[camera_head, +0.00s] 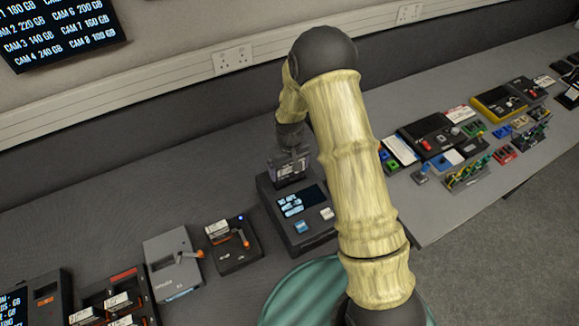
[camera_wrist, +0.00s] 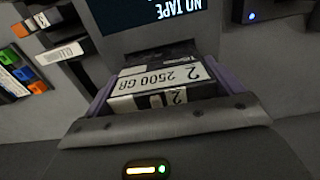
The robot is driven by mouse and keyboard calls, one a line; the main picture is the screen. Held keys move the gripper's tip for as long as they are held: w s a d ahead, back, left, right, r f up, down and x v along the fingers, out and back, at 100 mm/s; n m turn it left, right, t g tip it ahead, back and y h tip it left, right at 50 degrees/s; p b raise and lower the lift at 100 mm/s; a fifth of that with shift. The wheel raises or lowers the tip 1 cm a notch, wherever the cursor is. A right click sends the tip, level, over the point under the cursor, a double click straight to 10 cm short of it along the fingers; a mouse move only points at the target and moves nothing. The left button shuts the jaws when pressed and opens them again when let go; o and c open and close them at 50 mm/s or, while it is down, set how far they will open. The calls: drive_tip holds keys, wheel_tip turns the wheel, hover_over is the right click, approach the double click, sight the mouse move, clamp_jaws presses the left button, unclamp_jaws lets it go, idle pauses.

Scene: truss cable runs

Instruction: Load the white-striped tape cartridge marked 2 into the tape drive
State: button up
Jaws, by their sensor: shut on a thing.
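The black tape drive (camera_head: 318,238) sits on the grey desk, its display lit. In the wrist view, the drive's display (camera_wrist: 150,12) reads "NO TAPE", upside down. My gripper (camera_head: 289,160) is at the drive's back edge in the head view. It is shut on a dark cartridge (camera_wrist: 165,78) with white label bands reading "2" and "2500 GB". Purple fingers grip its two sides. The cartridge's far end is at the dark area below the display in the wrist view; I cannot tell whether it has entered a slot.
Left of the drive are a black unit with an orange lever (camera_head: 235,255), a grey box (camera_head: 172,268) and a rack of cartridges (camera_head: 118,300). Right of my arm are several black units, one yellow-edged (camera_head: 505,102), and small coloured parts. A wall screen (camera_head: 65,30) hangs upper left.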

sight(290, 175)
drive_tip(key=shift+f+b, duration=1.7)
drive_tip(key=shift+f, duration=0.65)
idle(1.0)
drive_tip(key=o, duration=0.8)
